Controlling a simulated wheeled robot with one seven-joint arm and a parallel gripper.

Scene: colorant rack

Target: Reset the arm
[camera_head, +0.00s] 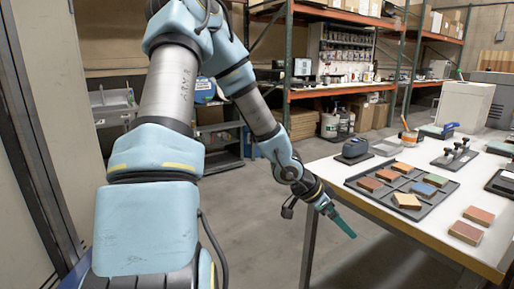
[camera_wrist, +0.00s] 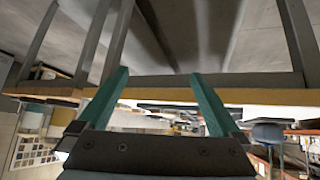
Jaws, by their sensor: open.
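My arm reaches forward and down in the head view. My gripper (camera_head: 342,222) has teal fingers and hangs in free air just left of the table (camera_head: 440,240). In the wrist view my gripper (camera_wrist: 158,82) shows two teal fingers spread wide with nothing between them. The table's edge and metal legs show beyond the fingers in that view.
A dark tray (camera_head: 372,199) with several coloured blocks lies on the table. Shelving (camera_head: 335,88) stands behind. The floor (camera_head: 250,215) left of the table is clear.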

